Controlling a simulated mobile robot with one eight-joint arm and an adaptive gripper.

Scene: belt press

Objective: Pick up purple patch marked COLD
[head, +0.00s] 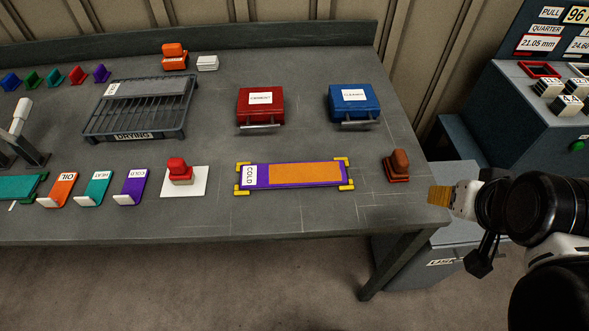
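A purple patch marked COLD (131,186) lies on the grey bench at the front left, with a white end at its near side. It is the rightmost of a row with a teal patch marked HEAT (95,188) and an orange patch marked OIL (62,189). A longer purple strip (293,174), also labelled COLD, lies between yellow corner pieces with an orange area on top. My gripper (440,196) is at the right, just off the bench's right edge and far from the purple patch. Its tip looks golden; whether it is open or holds something is unclear.
A red-handled stamp (179,172) on a white sheet stands just right of the purple patch. A brown-handled stamp (399,166) stands near my gripper. A drying rack (135,134), red case (260,109) and blue case (354,106) sit farther back.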

